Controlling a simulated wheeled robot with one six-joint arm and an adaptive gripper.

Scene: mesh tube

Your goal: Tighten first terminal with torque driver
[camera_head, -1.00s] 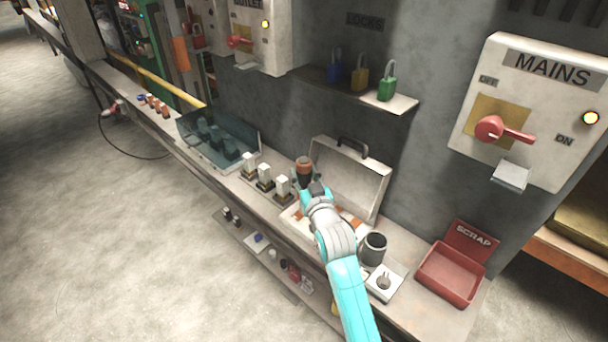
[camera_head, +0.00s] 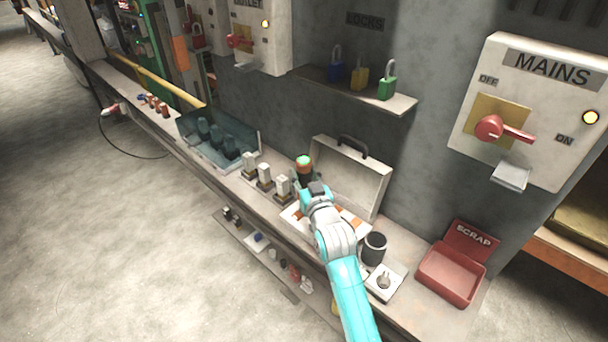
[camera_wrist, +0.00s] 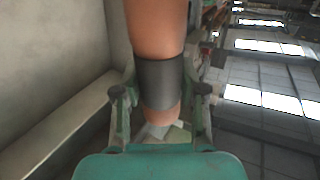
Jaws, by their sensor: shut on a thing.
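My gripper (camera_head: 312,188) is shut on the torque driver (camera_head: 304,172), which stands roughly upright above the bench with a green top. In the wrist view, the driver's orange-brown body (camera_wrist: 157,30) and dark band (camera_wrist: 158,84) are between the fingers of my gripper (camera_wrist: 160,98). Just left of the driver is a row of three pale upright blocks on dark bases: a left one (camera_head: 249,161), a middle one (camera_head: 264,174) and a right one (camera_head: 283,185). I cannot tell which part is the first terminal. The driver's lower end is hidden in the head view.
An open case (camera_head: 352,183) stands behind my gripper. A teal box (camera_head: 250,140) with several dark pieces is to the left. A dark cup (camera_head: 374,247), a white plate (camera_head: 386,284) and the red scrap bin (camera_head: 452,277) are to the right. A shelf (camera_head: 400,103) with padlocks is above.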

